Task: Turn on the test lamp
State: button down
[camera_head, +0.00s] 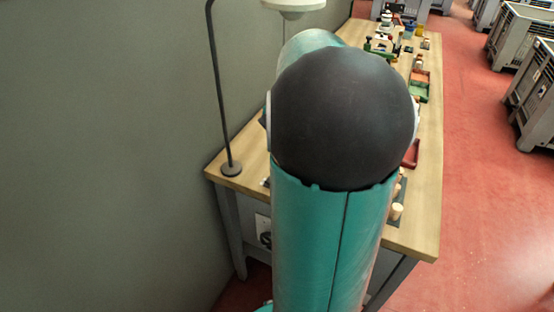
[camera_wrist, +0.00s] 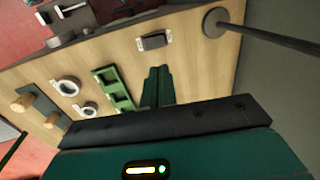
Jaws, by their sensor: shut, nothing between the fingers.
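The lamp (camera_head: 293,6) has a pale shade at the top edge of the head view, partly cut off. Its thin dark pole (camera_head: 217,90) rises from a round base (camera_head: 231,169) at the bench's near left corner. In the wrist view the round base (camera_wrist: 215,22) and the pole (camera_wrist: 275,45) show at the upper right. A small dark box with pale ends (camera_wrist: 154,41), possibly a switch, lies on the bench left of the base. My gripper (camera_wrist: 158,72) is shut and empty, its green fingers pointing toward this box. My arm hides the gripper in the head view.
The wooden bench (camera_head: 425,215) stands along a grey wall (camera_head: 110,130). In the wrist view a green tray (camera_wrist: 115,88), two white rings (camera_wrist: 68,87) and cork stoppers (camera_wrist: 22,103) lie left of my fingers. Grey crates (camera_head: 520,35) stand on the red floor at right.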

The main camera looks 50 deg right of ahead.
jog(key=shift+f, duration=0.1)
jog(key=f, duration=0.4)
jog(key=w+f, duration=0.1)
jog(key=f, duration=0.4)
jog(key=w+f, duration=0.1)
jog(key=f, duration=0.3)
jog(key=shift+w+a+f, duration=0.25)
jog(key=shift+a+f, duration=0.05)
jog(key=shift+a, duration=0.05)
jog(key=shift+w, duration=0.1)
jog(key=shift+a+f+g, duration=0.1)
jog(key=shift+f+g, duration=0.15)
jog(key=shift+g, duration=0.15)
